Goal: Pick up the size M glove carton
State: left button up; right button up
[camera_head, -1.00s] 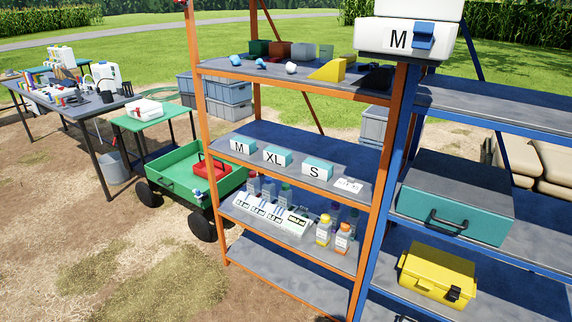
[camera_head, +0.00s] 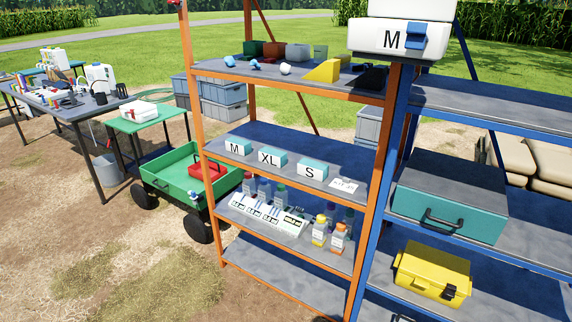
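The size M glove carton (camera_head: 237,147) is a small teal and white box with a black M on its front. It stands upright at the left end of the middle shelf (camera_head: 262,132) of the orange rack. A larger white box with an M and a blue latch (camera_head: 402,38) sits high on the blue rack. Neither of my grippers shows in the head view.
Bottles (camera_head: 320,231) and a white labelled rack (camera_head: 262,219) fill the shelf below. The orange front post (camera_head: 204,150) stands just left of the cartons. A green cart (camera_head: 180,178) is beside the rack. Open ground lies at front left.

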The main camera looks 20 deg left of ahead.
aim_at(237, 145)
jog(key=i+l+u, duration=0.15)
jog(key=i+l, duration=0.8)
jog(key=i, duration=0.1)
